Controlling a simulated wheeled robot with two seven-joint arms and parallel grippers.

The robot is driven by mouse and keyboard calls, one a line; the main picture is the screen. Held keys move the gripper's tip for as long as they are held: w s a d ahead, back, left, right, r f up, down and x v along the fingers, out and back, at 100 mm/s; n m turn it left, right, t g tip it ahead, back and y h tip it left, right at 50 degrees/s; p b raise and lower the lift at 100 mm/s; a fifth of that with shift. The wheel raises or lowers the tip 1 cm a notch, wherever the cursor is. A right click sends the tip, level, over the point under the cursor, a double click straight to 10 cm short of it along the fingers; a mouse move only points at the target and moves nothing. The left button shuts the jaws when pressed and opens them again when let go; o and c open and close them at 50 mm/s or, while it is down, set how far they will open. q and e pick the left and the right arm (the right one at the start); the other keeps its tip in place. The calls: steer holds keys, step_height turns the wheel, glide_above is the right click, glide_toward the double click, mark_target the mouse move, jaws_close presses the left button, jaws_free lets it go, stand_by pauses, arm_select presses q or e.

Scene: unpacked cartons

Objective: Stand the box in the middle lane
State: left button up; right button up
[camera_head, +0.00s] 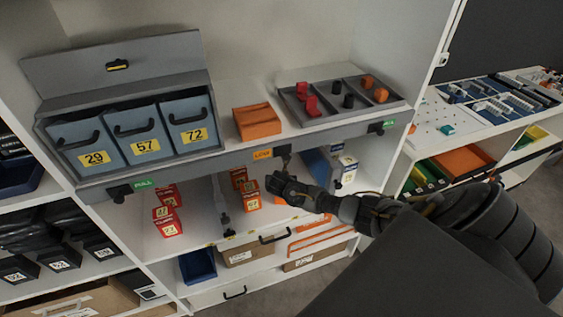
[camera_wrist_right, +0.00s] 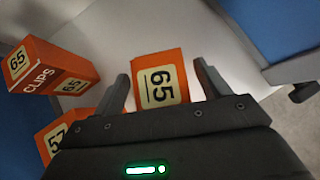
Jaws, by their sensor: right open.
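Orange boxes stand in the middle lane (camera_head: 229,205) of the lower shelf, partly hidden by my right gripper (camera_head: 276,184). In the right wrist view an orange box with a 65 label (camera_wrist_right: 160,79) lies ahead of and between the fingertips of my right gripper (camera_wrist_right: 163,78). The gripper is open; I cannot tell whether the fingers touch the box. A second orange box marked 65 and CLIPS (camera_wrist_right: 52,72) is at the upper left, and a third marked 57 (camera_wrist_right: 50,137) is partly hidden behind the gripper. My left gripper is not in view.
Red boxes (camera_head: 167,210) stand in the left lane. White and yellow boxes (camera_head: 347,172) are in the right lane, behind a blue-grey divider (camera_head: 320,167).

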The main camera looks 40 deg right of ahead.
steer(key=v, duration=1)
steer(key=shift+b, duration=0.4)
steer(key=shift+s, duration=0.1)
